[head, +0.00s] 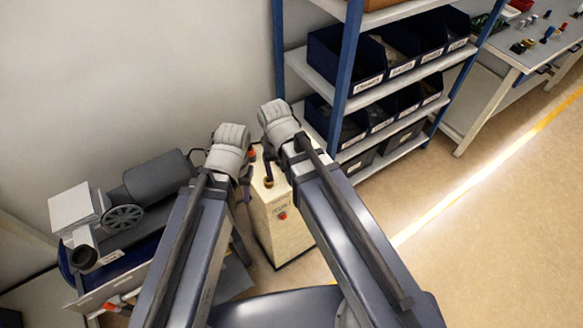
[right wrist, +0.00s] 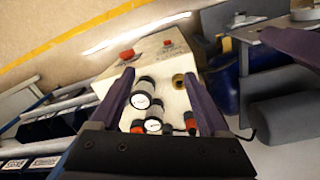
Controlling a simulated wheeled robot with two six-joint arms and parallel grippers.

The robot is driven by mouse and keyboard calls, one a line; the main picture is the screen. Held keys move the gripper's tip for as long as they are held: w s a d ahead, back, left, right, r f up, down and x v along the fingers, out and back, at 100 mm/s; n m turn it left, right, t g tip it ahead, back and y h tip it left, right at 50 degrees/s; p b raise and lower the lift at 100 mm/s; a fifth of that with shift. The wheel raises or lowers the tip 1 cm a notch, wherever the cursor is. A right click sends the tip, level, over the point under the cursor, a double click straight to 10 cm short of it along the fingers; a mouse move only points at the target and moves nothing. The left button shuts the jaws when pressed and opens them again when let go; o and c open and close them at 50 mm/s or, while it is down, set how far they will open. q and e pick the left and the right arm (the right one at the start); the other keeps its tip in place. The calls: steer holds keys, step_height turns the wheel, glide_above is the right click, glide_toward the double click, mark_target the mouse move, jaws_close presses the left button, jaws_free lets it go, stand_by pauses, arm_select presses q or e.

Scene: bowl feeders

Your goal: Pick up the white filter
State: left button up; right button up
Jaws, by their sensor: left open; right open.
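No part is plainly marked as the white filter. Two white-and-black cylindrical fittings with round dial faces, an upper one (right wrist: 145,92) and a lower one (right wrist: 153,122), stand on a cream cabinet (right wrist: 158,50) in the right wrist view; I cannot tell whether either is the filter. My right gripper (right wrist: 159,74) is open, its purple fingers either side of the upper fitting with gaps visible. In the head view, my left gripper (head: 246,180) is by the cabinet's left side, its fingers partly hidden; my right gripper (head: 268,168) is over the cabinet top.
A grey compressor with a white box (head: 75,208) stands left of the cabinet. A blue-framed shelf (head: 345,70) with dark bins is close behind on the right. A brass-coloured fitting (right wrist: 178,80) is near one right finger. Open floor (head: 480,240) lies to the right.

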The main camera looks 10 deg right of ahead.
steer(key=w+d+f+m+b, duration=0.1)
steer(key=w+m, duration=0.1)
steer(key=w, duration=0.1)
steer(key=w+d+f+m+b, duration=0.1)
steer(key=w+d+f+m, duration=0.1)
steer(key=w+m, duration=0.1)
steer(key=w+d+f+m+b, duration=0.1)
steer(key=w+m, duration=0.1)
steer(key=w, duration=0.1)
steer(key=shift+w+d+f+y, duration=0.25)
steer(key=shift+y, duration=0.15)
steer(key=shift+w+d+m, duration=0.15)
steer(key=shift+d+m, duration=0.05)
steer(key=shift+m, duration=0.3)
steer(key=f+b, duration=0.8)
steer(key=shift+a, duration=0.25)
arm_select(q)
step_height(320, 180, down, 12)
steer(key=shift+f, duration=0.15)
arm_select(e)
steer(key=shift+r, duration=0.1)
steer(key=shift+c, duration=0.2)
jaws_close()
